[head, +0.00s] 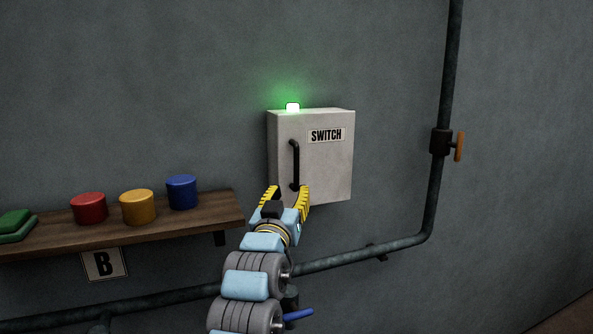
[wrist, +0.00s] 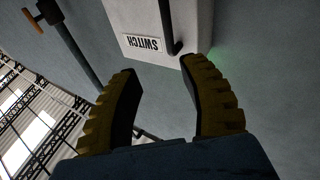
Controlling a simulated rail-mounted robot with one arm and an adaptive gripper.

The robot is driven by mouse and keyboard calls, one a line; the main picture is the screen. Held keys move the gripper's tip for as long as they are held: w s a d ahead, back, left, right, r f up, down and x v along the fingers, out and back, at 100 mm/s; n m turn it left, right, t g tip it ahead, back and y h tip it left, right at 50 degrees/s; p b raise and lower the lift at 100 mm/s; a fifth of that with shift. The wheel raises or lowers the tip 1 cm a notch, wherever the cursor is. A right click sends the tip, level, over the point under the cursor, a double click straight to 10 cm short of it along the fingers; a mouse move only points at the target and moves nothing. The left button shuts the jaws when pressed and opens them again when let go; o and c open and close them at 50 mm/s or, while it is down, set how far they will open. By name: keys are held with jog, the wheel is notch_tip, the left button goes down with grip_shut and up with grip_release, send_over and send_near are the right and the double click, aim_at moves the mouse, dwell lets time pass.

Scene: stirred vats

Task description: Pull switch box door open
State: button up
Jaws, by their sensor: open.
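The switch box (head: 328,166) is a pale grey wall box with a "SWITCH" label and a lit green lamp (head: 292,106) on top. Its door looks shut. A dark vertical bar handle (head: 295,165) sits near the door's left edge. My gripper (head: 287,192) is open, with yellow ribbed fingers, in front of the box's lower left, near the handle's lower end. In the wrist view, the switch box (wrist: 165,18) and the handle's end (wrist: 177,48) appear upside down, beyond the open fingers (wrist: 165,85). Nothing shows between the fingers.
A wooden shelf (head: 120,225) at left holds a red (head: 89,208), an orange (head: 138,207) and a blue cylinder (head: 182,192), plus green pieces (head: 15,225). A pipe (head: 433,205) with an orange-handled valve (head: 458,147) runs right of and below the box. Wall between box and pipe is clear.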

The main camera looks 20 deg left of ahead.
notch_tip(320, 180, up, 3)
jog(key=s+a+m+g+b, duration=0.1)
jog(key=s+g, duration=0.1)
jog(key=s, duration=0.1)
jog(key=p, duration=0.1)
send_near(296, 162)
jog(key=shift+d+x, duration=0.2)
jog(key=shift+x, duration=0.8)
jog(key=shift+w+a+r+h+p, duration=0.1)
jog(key=shift+w+a+p, duration=0.1)
jog(key=shift+w, duration=0.3)
jog(key=shift+w+a+r+h+p, duration=0.1)
jog(key=shift+w+a+r, duration=0.1)
jog(key=shift+w, duration=0.35)
jog(key=shift+w+a+r+h+p, duration=0.1)
jog(key=shift+w+a, duration=0.15)
jog(key=shift+w, duration=0.25)
jog(key=shift+w+a+f+p, duration=0.1)
jog(key=shift+w+a+p, duration=0.05)
jog(key=shift+w, duration=0.6)
jog(key=shift+w+a+f+p, duration=0.1)
jog(key=shift+w+a+p, duration=0.05)
jog(key=shift+w, duration=0.6)
jog(key=shift+w+a+r, duration=0.1)
jog(key=shift+w+r, duration=0.05)
jog(key=shift+w, duration=0.4)
jog(key=shift+w+a, duration=0.1)
jog(key=shift+w, duration=0.6)
grip_shut()
